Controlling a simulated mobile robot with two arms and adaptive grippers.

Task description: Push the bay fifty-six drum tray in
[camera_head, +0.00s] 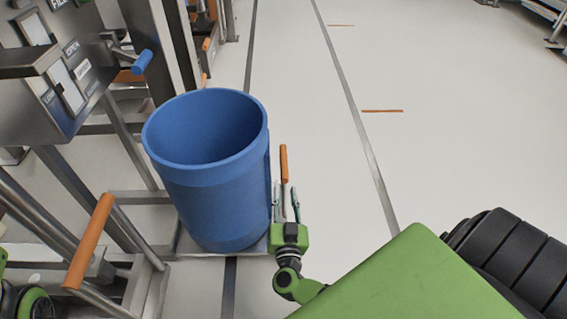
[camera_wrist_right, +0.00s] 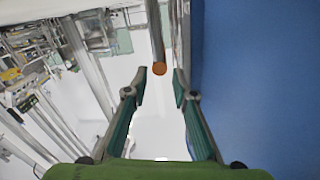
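A large, empty blue drum (camera_head: 208,180) stands upright on the drum tray (camera_head: 190,247), a low, flat metal plate largely hidden under it. An orange-gripped handle (camera_head: 284,163) stands at the drum's right side. Another orange-gripped handle (camera_head: 90,241) is on the metal frame at lower left. My right gripper (camera_head: 286,196) is open beside the drum, its fingers pointing toward the right handle. In the right wrist view, the handle's round orange end (camera_wrist_right: 159,69) lies between and just beyond the open fingertips (camera_wrist_right: 159,86); the drum wall (camera_wrist_right: 260,80) fills the right. My left gripper is not clearly visible.
A grey control panel (camera_head: 60,75) with a blue-gripped lever (camera_head: 141,62) stands at upper left. Metal frame bars (camera_head: 130,150) rise left of the drum. Open pale floor (camera_head: 440,130) with dark lines and orange marks extends to the right.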

